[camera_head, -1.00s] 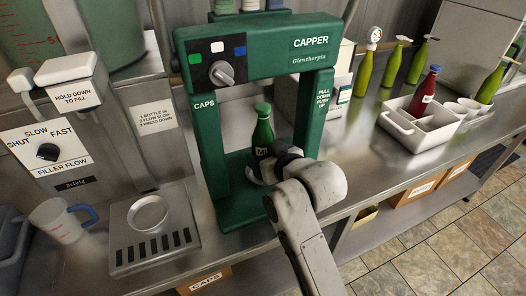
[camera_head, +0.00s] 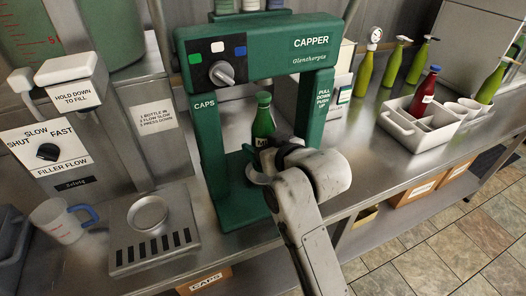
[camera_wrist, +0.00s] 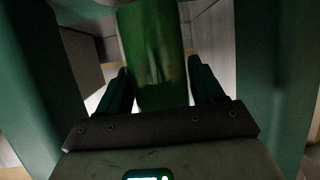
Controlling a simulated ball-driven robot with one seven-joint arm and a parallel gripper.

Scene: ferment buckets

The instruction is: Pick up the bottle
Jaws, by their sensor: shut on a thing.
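The green bottle (camera_head: 263,122) with a green cap and a dark label stands upright within the green frame of the capper (camera_head: 262,50). My gripper (camera_head: 262,156) reaches in from the front and is shut on the bottle's lower part. The wrist view shows the bottle (camera_wrist: 152,55) between the two fingers of my gripper (camera_wrist: 160,88). My gripper hides the bottle's base, so I cannot tell whether it touches the capper's base.
The capper's posts flank my gripper closely. A filler with a drip tray (camera_head: 152,240) and a measuring jug (camera_head: 62,220) stand left.

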